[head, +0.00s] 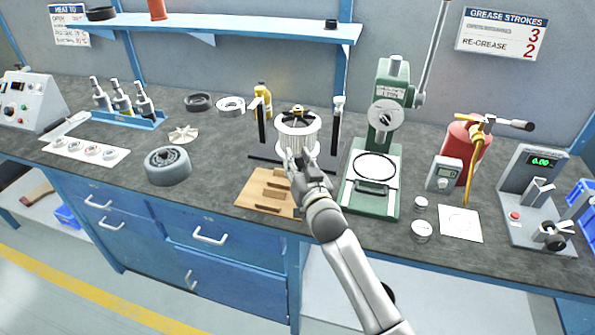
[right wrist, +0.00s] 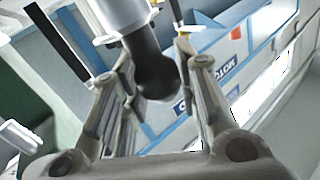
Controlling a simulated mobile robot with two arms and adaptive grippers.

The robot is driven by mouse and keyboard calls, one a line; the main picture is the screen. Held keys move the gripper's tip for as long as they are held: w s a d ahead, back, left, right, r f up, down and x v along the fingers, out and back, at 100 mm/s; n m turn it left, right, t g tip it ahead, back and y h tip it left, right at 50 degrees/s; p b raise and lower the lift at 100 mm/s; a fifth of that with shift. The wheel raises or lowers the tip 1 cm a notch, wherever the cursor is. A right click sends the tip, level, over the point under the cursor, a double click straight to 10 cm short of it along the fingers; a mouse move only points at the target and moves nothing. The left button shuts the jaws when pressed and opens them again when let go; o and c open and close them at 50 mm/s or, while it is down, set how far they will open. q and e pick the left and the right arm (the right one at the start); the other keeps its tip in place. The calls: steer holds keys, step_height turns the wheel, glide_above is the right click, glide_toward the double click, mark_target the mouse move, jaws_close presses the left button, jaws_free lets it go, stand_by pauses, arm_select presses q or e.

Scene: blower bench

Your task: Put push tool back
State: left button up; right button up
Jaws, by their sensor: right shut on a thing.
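My right gripper (head: 299,163) is in front of the stand with two black uprights (head: 262,132), above the bench. In the right wrist view its fingers (right wrist: 155,60) close around a dark, round-ended handle below a pale collar and grey shaft, which I take to be the push tool (right wrist: 153,76). In the head view the gripper largely hides the tool. A silver ribbed cylinder with a white ring (head: 298,125) shows between the uprights, just beyond the fingers. My left gripper is out of view.
A green press (head: 375,200) stands close to the right. A grey round housing (head: 168,166) and an impeller (head: 183,135) lie left. A blue shelf (head: 230,28) overhangs the back.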

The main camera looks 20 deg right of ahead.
steer(key=shift+w+f, duration=0.15)
steer(key=shift+f, duration=1.5)
steer(key=shift+f, duration=0.1)
steer(key=shift+f, duration=0.15)
steer(key=o, duration=1.1)
steer(key=shift+c, duration=0.2)
steer(key=shift+r, duration=0.3)
steer(key=s, duration=1.2)
